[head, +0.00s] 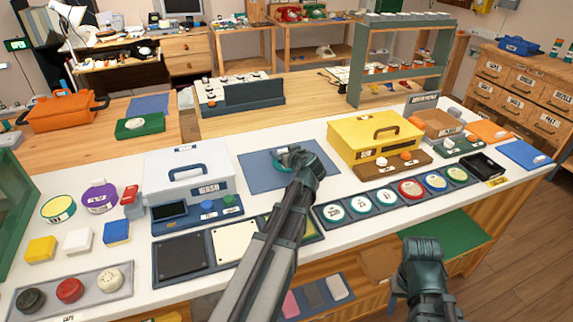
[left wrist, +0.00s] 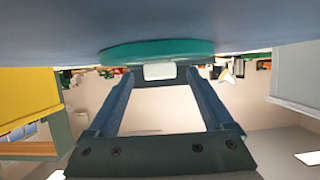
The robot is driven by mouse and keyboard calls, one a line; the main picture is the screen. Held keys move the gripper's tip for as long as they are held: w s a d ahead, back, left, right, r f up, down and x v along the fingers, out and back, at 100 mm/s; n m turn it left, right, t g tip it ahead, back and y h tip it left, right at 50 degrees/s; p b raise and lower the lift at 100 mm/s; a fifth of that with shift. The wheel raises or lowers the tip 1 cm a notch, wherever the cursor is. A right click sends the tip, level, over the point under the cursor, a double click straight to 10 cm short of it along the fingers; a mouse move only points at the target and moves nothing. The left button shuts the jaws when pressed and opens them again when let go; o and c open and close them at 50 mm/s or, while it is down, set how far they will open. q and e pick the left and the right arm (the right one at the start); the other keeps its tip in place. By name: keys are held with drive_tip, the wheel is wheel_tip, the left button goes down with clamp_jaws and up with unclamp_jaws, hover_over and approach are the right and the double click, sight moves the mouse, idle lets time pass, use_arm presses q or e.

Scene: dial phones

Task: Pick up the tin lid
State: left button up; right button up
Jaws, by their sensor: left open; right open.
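A round teal lid (left wrist: 125,53), which looks like the tin lid, lies on a blue mat (head: 254,176) in the middle of the white bench. It has a white knob (left wrist: 159,71). In the head view my left gripper covers much of the lid (head: 279,161). My left gripper (head: 291,157) is low over the mat at the lid. In the left wrist view its open fingers (left wrist: 158,76) stand on either side of the white knob; I cannot tell whether they touch the lid. My right gripper (head: 424,247) is in front of the bench, away from the lid, and empty.
A yellow box (head: 350,140) stands right of the mat and a white box (head: 175,170) stands left. A dark tray with several labelled round lids (head: 336,212) lies at the front right. A green shelf rack (head: 400,55) stands behind.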

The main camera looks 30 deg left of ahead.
use_arm(q)
drive_tip(key=shift+c, duration=0.6)
clamp_jaws()
